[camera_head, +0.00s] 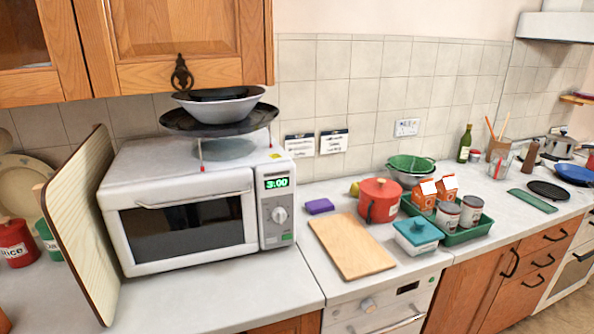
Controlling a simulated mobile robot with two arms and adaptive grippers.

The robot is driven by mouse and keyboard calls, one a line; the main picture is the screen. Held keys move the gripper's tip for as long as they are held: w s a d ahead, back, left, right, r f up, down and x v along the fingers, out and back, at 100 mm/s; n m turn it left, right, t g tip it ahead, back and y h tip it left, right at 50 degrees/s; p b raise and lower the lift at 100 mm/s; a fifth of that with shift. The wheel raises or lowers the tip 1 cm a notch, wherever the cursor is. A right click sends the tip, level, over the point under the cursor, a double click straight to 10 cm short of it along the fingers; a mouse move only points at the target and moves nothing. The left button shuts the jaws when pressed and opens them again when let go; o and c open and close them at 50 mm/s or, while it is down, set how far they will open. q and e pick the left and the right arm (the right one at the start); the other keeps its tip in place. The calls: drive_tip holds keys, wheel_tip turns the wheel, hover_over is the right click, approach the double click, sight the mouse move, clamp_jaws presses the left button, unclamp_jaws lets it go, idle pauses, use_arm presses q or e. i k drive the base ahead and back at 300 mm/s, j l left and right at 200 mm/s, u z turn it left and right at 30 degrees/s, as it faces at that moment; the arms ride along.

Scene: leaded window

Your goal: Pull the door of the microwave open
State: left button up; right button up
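The white microwave (170,175) stands on the counter at the left of the head view, its front facing me and slightly right. Its door (190,230) has a dark window and looks shut. A horizontal bar handle (194,200) runs along the door's top edge. The control panel (277,208) on the right shows a green 3:00 display above a round dial. Neither of my grippers shows in the head view.
A tall board (85,225) leans upright against the microwave's left side. A rack with a dark tray (220,121) and bowls stands on its top. The counter before it is clear. Right of it are a wooden cutting board (352,246) and a red pot (379,201).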

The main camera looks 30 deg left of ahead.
sight(151, 240)
drive_tip(key=u, duration=1.65)
